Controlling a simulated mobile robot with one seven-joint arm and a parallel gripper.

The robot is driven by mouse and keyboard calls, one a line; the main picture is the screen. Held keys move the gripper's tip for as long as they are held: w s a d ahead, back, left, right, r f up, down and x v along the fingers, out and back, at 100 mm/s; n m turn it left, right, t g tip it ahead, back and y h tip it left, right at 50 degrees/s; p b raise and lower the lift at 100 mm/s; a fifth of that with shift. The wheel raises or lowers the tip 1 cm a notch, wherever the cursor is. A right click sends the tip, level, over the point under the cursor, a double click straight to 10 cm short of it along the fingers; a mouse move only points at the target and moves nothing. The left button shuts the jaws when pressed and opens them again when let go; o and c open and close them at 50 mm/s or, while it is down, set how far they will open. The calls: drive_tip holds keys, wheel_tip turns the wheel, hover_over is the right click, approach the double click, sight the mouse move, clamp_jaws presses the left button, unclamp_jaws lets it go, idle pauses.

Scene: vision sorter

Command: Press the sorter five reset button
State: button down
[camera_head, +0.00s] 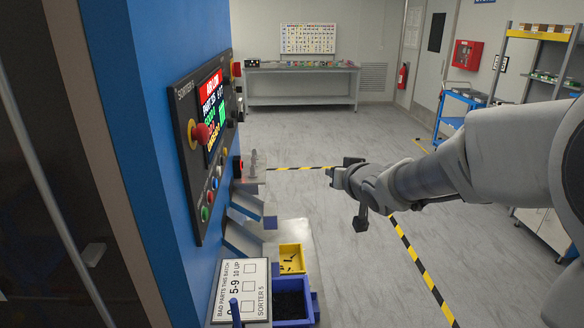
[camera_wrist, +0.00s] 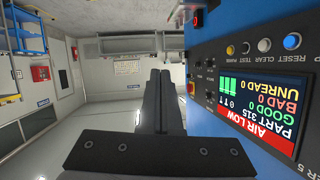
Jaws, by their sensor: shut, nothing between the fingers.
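The sorter 5 control panel (camera_head: 187,100) is on the blue cabinet at left in the head view. Its blue button (camera_head: 214,183) sits in a row below the screen (camera_head: 211,103). In the wrist view the blue button (camera_wrist: 292,41) is at the upper right, beside the label RESET. My gripper (camera_head: 334,178) is shut and empty, in open air to the right of the panel and apart from it. Its fingers also show in the wrist view (camera_wrist: 160,78), left of the panel. No finger touches a button.
A red mushroom button (camera_head: 200,134) sticks out of the panel near the screen, which reads AIR LOW. Green (camera_head: 205,213) and red (camera_head: 209,197) buttons neighbour the blue one. Chutes, a yellow bin (camera_head: 291,250) and a blue bin (camera_head: 309,323) stand below.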

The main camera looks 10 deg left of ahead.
sight(215, 184)
drive_tip(key=w+a+f+g+y, duration=0.1)
drive_tip(key=a+f+y, duration=0.2)
drive_tip(key=a+y, duration=0.2)
drive_tip(key=w+a+f+n+g+y, duration=0.1)
drive_tip(key=a+f+y, duration=0.2)
drive_tip(key=a+y, duration=0.3)
drive_tip(key=a, duration=0.5)
drive_tip(key=shift+w, duration=0.15)
drive_tip(key=shift+f, duration=0.1)
drive_tip(key=s+a+b, duration=0.1)
drive_tip(key=s+a, duration=0.1)
drive_tip(key=a, duration=0.6)
drive_tip(key=shift+a, duration=0.25)
idle(1.4)
drive_tip(key=shift+s+a+b, duration=0.15)
drive_tip(key=shift+a+b, duration=0.25)
